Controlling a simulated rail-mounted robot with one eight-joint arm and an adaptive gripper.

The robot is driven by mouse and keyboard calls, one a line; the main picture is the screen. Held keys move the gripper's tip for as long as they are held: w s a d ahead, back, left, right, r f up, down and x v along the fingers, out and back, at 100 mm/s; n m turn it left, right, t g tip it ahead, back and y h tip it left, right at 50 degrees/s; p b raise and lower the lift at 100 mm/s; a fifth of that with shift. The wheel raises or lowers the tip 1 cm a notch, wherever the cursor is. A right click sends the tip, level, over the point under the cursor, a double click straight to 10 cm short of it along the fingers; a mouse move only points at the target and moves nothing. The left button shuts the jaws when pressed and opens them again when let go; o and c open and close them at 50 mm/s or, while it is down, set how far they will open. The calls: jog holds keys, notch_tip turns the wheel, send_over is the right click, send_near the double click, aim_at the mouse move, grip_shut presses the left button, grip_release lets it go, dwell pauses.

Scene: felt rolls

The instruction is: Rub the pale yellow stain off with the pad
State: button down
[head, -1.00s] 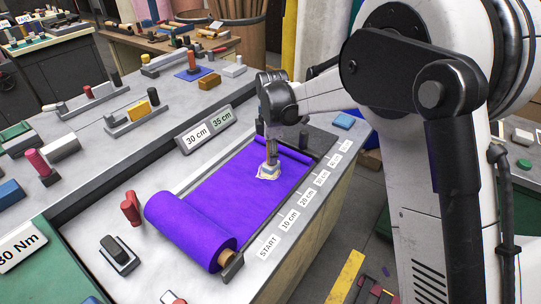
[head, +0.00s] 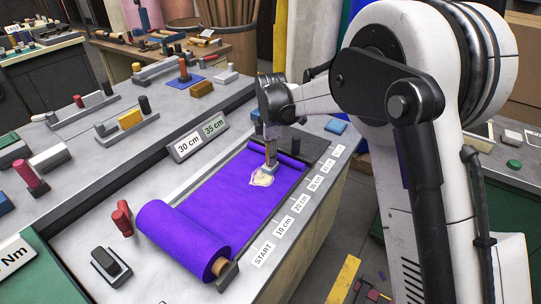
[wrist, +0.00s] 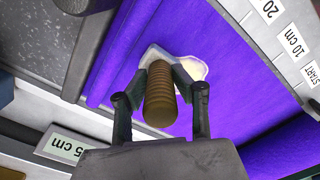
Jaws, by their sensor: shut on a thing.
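The pale yellow stain (head: 261,180) is an irregular cream patch on the purple felt (head: 211,203). In the wrist view the stain (wrist: 191,68) shows around and beyond the front of my gripper. My gripper (head: 270,148) is shut on the upright handle of the pad (head: 269,168). The pad is at the stain's far edge in the head view, low over the felt; I cannot tell if it presses on it. In the wrist view the brown ribbed handle (wrist: 160,95) sits between my two fingers (wrist: 161,100). The pad's underside is hidden.
The rolled end of the felt (head: 180,241) lies at the near end of the strip. A length scale with START (head: 262,254) runs along the right side.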

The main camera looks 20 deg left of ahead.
jog(key=shift+s+a+b, duration=0.1)
jog(key=shift+s+a, duration=0.15)
jog(key=shift+s, duration=0.4)
jog(key=shift+s+a+b, duration=0.1)
jog(key=shift+s+a, duration=0.1)
jog(key=shift+s, duration=0.5)
jog(key=shift+s+a+b, duration=0.1)
jog(key=shift+s+a, duration=0.15)
jog(key=shift+s, duration=0.4)
jog(key=shift+s, duration=0.1)
jog(key=shift+s+a+f+b, duration=0.15)
jog(key=shift+s+a, duration=0.1)
jog(key=shift+s, duration=0.5)
jog(key=shift+s+a+r+b, duration=0.15)
jog(key=shift+s+a, duration=0.1)
jog(key=shift+s, duration=0.5)
jog(key=shift+w+d, duration=0.2)
jog(key=shift+w, duration=0.5)
jog(key=shift+w+d, duration=0.25)
jog(key=shift+w, duration=0.4)
jog(key=shift+w+d, duration=0.2)
jog(key=shift+w, duration=0.5)
jog(key=shift+w, duration=0.15)
jog(key=shift+w+d+b, duration=0.15)
jog(key=shift+w+d, duration=0.2)
jog(key=shift+w, duration=0.55)
jog(key=shift+w+d+b, duration=0.15)
jog(key=shift+w+d, duration=0.15)
jog(key=shift+w, duration=0.55)
